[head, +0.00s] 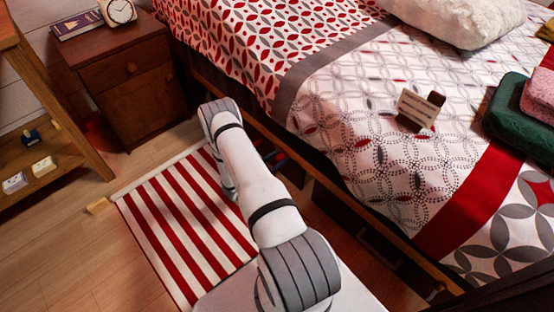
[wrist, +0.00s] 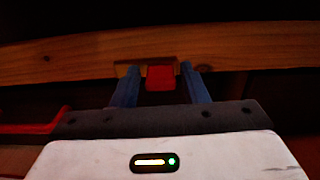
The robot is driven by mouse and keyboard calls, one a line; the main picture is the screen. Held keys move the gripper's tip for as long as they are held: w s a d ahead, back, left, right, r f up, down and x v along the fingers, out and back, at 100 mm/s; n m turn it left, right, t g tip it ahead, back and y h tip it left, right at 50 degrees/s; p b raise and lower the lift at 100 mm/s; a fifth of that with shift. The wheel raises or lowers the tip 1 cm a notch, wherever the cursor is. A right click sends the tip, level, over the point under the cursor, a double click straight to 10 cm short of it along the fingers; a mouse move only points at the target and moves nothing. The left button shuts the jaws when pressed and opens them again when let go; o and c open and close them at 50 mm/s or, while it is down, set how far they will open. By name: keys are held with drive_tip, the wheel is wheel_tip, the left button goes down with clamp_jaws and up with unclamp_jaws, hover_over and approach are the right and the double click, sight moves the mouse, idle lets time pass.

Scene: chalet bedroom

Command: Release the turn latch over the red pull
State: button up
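In the wrist view, my gripper (wrist: 161,86) is open, with its two blue fingers apart. A small red block (wrist: 160,77) shows between the fingers, with a dark gap on each side. It lies in front of a wooden rail (wrist: 250,50), and a small brown piece (wrist: 128,70) shows beside its left edge. I cannot tell for sure whether the red block is the latch or the pull. A red bar (wrist: 35,127) shows at the lower left. In the head view, my arm hides most of this place beside the bed.
The bed (head: 350,110) fills the right, with its wooden side rail (head: 330,187) beside my arm. A nightstand (head: 125,85) stands at the back left, and a wooden shelf (head: 55,105) at the far left. A red-striped rug (head: 180,225) lies on the floor; bare floor shows left of it.

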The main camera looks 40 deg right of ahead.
drive_tip(key=shift+o, duration=1)
drive_tip(key=a+p, duration=0.2)
drive_tip(key=a, duration=0.5)
drive_tip(key=shift+s+a, duration=0.3)
drive_tip(key=shift+a, duration=0.1)
